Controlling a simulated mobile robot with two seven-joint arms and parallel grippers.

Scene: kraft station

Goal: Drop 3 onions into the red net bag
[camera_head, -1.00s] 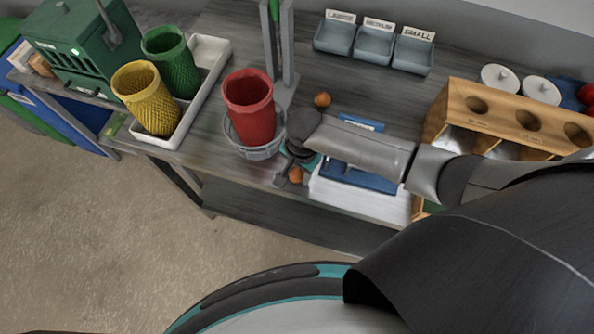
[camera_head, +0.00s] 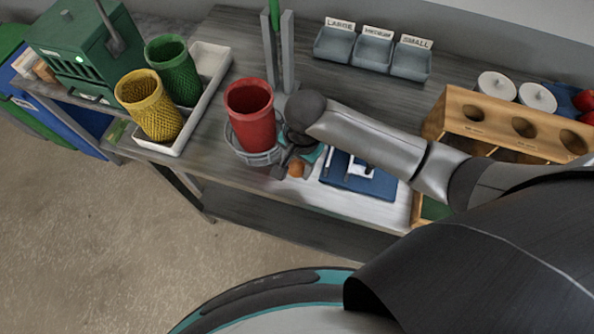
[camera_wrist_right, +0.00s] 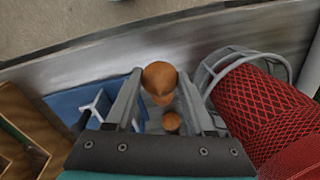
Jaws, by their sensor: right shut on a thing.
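The red net bag (camera_head: 250,112) stands open at the top in a grey wire ring holder (camera_head: 257,157); its mesh shows at the right in the wrist view (camera_wrist_right: 262,112). My right gripper (camera_head: 287,169) is just right of the holder. Its fingers are shut on a brown onion (camera_head: 296,169), which shows between the fingertips in the wrist view (camera_wrist_right: 159,77). The held onion is beside the bag, not over its mouth. A second onion (camera_wrist_right: 171,122) shows lower between the fingers; the arm hides it in the head view. The bag's inside bottom is not visible. My left gripper is not in view.
Yellow (camera_head: 149,103) and green (camera_head: 172,68) net bags stand in a white tray (camera_head: 213,62) at left. A grey post (camera_head: 287,45) rises behind the red bag. A wooden rack (camera_head: 505,122) is at right.

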